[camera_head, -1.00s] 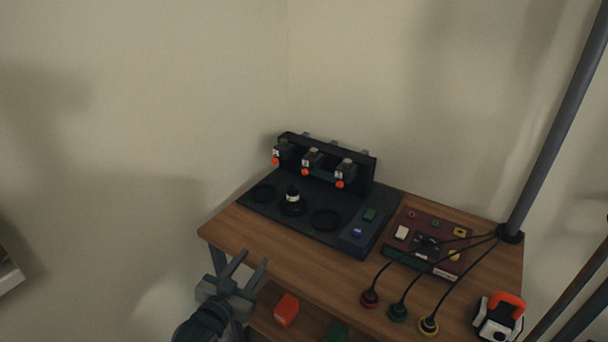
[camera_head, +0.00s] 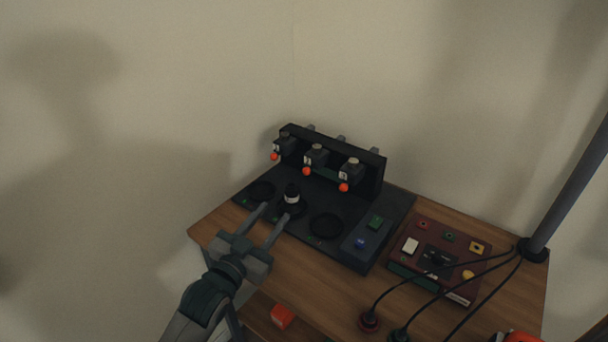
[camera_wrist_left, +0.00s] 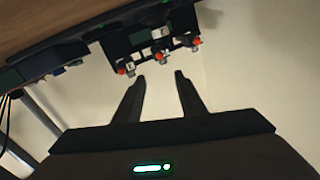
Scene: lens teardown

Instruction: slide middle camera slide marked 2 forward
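The middle camera slide (camera_head: 316,157) is a dark grey block with an orange knob, in a row of three on a black rack at the back of the table. It also shows in the left wrist view (camera_wrist_left: 160,54), beyond my fingertips. Its number is too small to read surely. My left gripper (camera_head: 276,212) is open and empty, in front of the rack by the front of the black base. The fingers point toward the slides and are apart from them. In the left wrist view the open fingers (camera_wrist_left: 160,78) point at the row. My right gripper is not in view.
A black lens piece with a white band (camera_head: 292,197) stands on the middle round pad, close to my left fingers. Right of it are an empty pad (camera_head: 325,226), a panel with green and blue buttons, and a dark red board (camera_head: 424,285) with cables. An orange block (camera_head: 282,316) lies below.

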